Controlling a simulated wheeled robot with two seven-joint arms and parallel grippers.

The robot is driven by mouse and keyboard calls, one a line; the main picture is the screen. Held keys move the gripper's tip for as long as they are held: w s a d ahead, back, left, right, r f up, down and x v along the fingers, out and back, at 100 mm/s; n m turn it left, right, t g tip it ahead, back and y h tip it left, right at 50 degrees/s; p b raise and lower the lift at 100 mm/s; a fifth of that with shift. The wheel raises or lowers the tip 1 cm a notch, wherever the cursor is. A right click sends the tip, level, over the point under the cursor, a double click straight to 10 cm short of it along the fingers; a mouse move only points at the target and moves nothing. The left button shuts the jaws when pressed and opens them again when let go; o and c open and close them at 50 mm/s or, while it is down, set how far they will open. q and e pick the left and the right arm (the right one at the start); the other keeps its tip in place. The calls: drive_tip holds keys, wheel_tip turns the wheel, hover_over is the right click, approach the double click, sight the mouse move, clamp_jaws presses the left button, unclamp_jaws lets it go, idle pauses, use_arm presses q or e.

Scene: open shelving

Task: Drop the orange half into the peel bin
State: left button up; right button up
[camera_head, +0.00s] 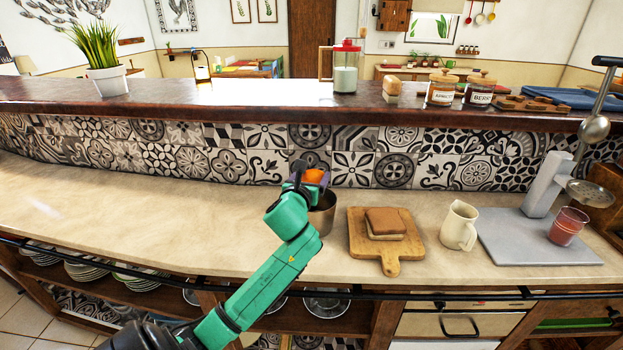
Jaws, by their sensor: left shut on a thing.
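My left gripper (308,179) is shut on the orange half (315,173). It holds the orange half above the peel bin (324,218), a grey metal container on the counter. The orange half shows between the dark fingers, in front of the tiled wall. My green arm and wrist hide the left side of the bin. The inside of the bin is hidden. My right gripper is not in view.
Right of the bin, a wooden board (390,265) carries a sandwich-like block (385,223). A cream jug (459,226), a juice press (548,185) and a glass of red drink (567,226) stand further right. The counter (130,205) is clear on the left.

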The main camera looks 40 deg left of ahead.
use_arm(q)
drive_tip(key=shift+f, duration=0.15)
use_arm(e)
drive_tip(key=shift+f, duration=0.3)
use_arm(q)
drive_tip(key=o, duration=1.4)
drive_tip(key=v, duration=1.4)
drive_tip(key=shift+s, duration=0.35)
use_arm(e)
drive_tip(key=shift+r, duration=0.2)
use_arm(q)
drive_tip(key=shift+d, duration=0.15)
